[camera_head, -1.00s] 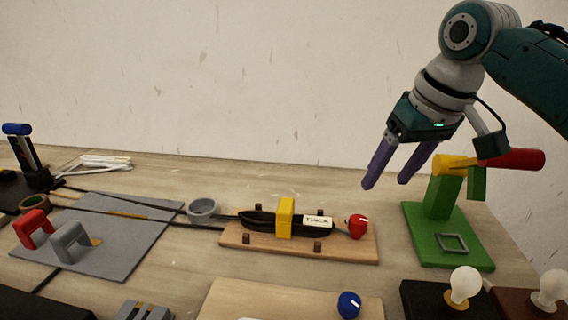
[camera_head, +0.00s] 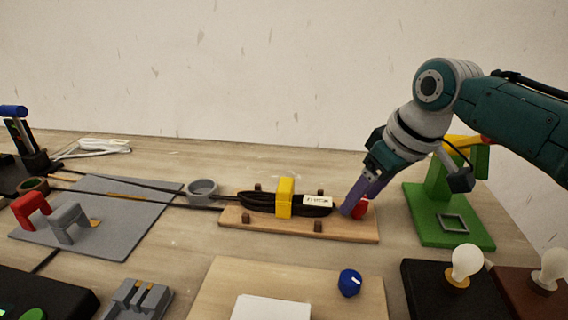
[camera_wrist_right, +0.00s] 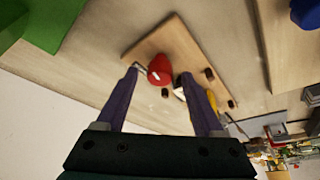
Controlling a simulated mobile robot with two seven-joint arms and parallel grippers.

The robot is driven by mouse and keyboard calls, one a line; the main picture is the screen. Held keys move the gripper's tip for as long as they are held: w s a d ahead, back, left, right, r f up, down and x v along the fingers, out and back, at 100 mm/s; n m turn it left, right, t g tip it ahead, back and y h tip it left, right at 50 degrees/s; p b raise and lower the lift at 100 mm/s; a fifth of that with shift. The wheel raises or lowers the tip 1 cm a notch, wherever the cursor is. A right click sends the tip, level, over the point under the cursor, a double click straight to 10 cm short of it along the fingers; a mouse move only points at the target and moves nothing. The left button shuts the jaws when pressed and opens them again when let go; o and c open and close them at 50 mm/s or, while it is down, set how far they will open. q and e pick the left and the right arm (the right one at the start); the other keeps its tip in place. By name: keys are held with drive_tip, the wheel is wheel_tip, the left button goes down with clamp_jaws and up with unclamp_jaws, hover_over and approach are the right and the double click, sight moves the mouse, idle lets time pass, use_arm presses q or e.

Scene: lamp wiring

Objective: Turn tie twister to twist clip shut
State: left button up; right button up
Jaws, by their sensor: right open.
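A red knob (camera_head: 361,207), which looks like the tie twister, sits at the right end of a wooden board (camera_head: 340,232). A yellow clip (camera_head: 285,197) stands around a coiled black cable (camera_head: 257,202) on the same board, with a white printed tag (camera_head: 317,201) beside it. My right gripper (camera_head: 352,208) is lowered at the knob and partly hides it in the head view. In the right wrist view the gripper (camera_wrist_right: 160,75) is open, with the red knob (camera_wrist_right: 174,68) showing between the purple fingertips. Contact cannot be told. My left gripper is not in view.
A green stand (camera_head: 450,229) with a yellow top is right of the board. Light bulbs (camera_head: 466,262) and a wooden panel with a blue knob (camera_head: 349,282) are in front. A grey ring (camera_head: 202,190) and grey mat (camera_head: 130,245) lie left.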

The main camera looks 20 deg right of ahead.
drive_tip(key=shift+c, duration=0.3)
clamp_jaws()
idle(0.3)
